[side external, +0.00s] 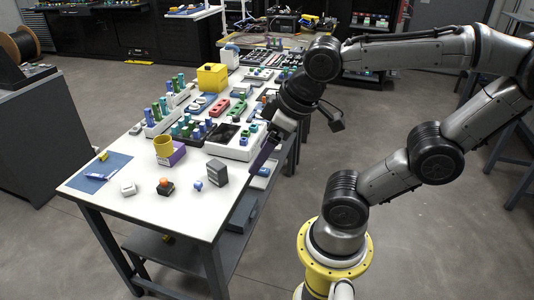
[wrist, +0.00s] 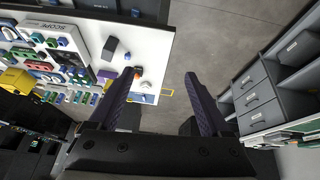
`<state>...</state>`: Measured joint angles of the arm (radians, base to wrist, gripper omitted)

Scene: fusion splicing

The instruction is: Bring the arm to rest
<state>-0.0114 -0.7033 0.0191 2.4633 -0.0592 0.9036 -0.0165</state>
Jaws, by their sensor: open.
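My gripper (side external: 268,152) hangs at the right edge of the white table (side external: 135,205) in the side external view, fingers pointing down and to the left. In the wrist view my gripper (wrist: 158,82) shows two dark purple fingers spread wide apart. My gripper is open and empty. Whether a fingertip touches anything on the table cannot be told.
A grey block (side external: 217,173), an orange-and-black button (side external: 165,187), a yellow cup (side external: 164,146) and a blue mat (side external: 98,173) are on the table. Racks of coloured parts fill its far half. Grey drawers (wrist: 252,92) stand at right in the wrist view.

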